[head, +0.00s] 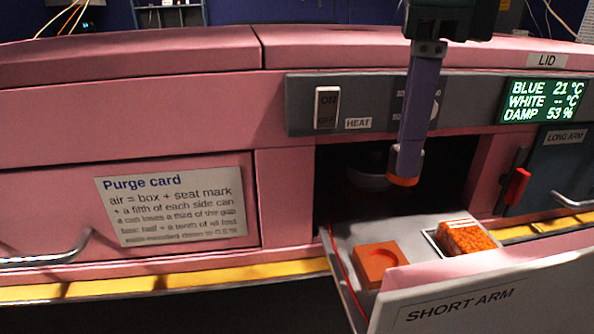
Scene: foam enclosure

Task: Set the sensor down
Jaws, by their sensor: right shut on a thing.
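My right gripper (404,176) hangs in from the top right on a long purple-blue finger with an orange tip. It is shut on the sensor, which I can barely make out at the fingertips. The tip is in front of the dark opening, above the back of the open drawer (345,232). My left gripper is not in view.
A pale round thing (368,180) sits in the dark opening. A HEAT switch (326,107), a green display (544,101) and a red latch (517,187) are on the pink enclosure (150,110). A drawer handle (50,255) juts out at left.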

